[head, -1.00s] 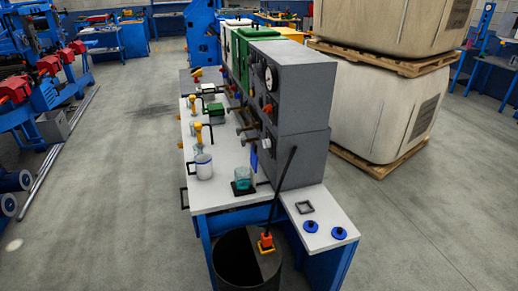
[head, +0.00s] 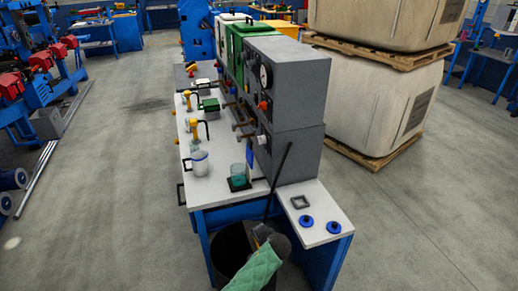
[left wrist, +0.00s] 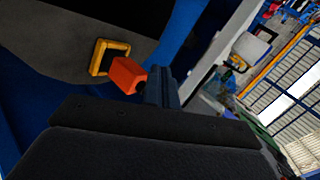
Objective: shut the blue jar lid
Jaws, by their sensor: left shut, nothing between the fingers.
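A teal, glassy jar (head: 238,175) stands on a small black base near the front edge of the white bench. A small blue flat piece (head: 250,157) stands upright just behind it, against the grey cabinet; it looks like the jar's lid standing open, but it is small in the picture. My left gripper (head: 266,234) is shut and empty, below and in front of the jar, in front of the dark drum's top. The same gripper fills the bottom of the left wrist view (left wrist: 150,125) as a dark shape. My right gripper is not in view.
A dark drum (head: 229,244) stands before the bench. In the left wrist view an orange block (left wrist: 128,75) and yellow frame (left wrist: 109,57) are close. A long dark rod (head: 279,178) leans upward. A white jug (head: 200,163) stands left of the jar; blue knobs (head: 306,221) sit on the side shelf.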

